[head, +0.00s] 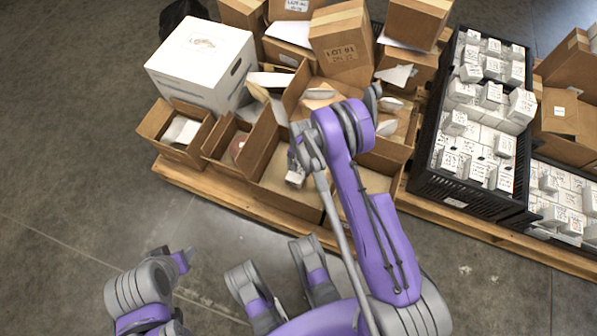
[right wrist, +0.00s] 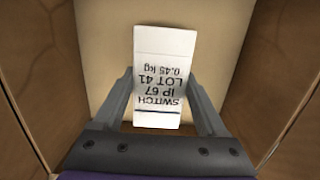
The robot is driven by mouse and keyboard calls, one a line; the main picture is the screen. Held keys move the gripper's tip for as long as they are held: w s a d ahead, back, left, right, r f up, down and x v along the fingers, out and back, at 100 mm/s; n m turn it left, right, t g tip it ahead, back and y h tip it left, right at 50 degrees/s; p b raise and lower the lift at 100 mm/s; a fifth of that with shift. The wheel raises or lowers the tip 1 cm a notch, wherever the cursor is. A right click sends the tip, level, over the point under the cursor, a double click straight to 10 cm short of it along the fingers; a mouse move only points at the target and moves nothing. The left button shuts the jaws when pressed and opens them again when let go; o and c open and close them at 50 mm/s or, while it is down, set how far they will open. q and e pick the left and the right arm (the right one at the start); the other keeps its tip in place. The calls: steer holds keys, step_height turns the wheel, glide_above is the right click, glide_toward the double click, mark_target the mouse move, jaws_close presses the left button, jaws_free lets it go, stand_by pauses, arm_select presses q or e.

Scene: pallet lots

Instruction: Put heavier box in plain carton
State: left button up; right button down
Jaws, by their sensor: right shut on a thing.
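A small white box (right wrist: 165,62) fills the space between the fingers of my right gripper (right wrist: 163,88) in the right wrist view. Its label reads, upside down, "SWITCH IP 67 LOT 41 0.45 kg". In the head view the box (head: 295,179) shows just below my right gripper (head: 297,165), over an open brown carton (head: 283,204) with a bare bottom. Cardboard walls rise on both sides of the gripper in the wrist view. Whether the box touches the bottom I cannot tell. Part of my left arm shows at the lower left of the head view; its jaws (head: 187,257) are unclear.
Black crates (head: 428,183) of several small white boxes stand at the right. A white carton (head: 203,62), open cartons and a carton marked LOT (head: 341,42) crowd the wooden pallet (head: 222,199). The grey floor (head: 75,150) at the left is clear.

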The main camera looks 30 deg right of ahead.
mark_target(299, 172)
steer(key=shift+f+b, duration=0.4)
steer(key=shift+f, duration=1.15)
steer(key=shift+f, duration=0.15)
jaws_free()
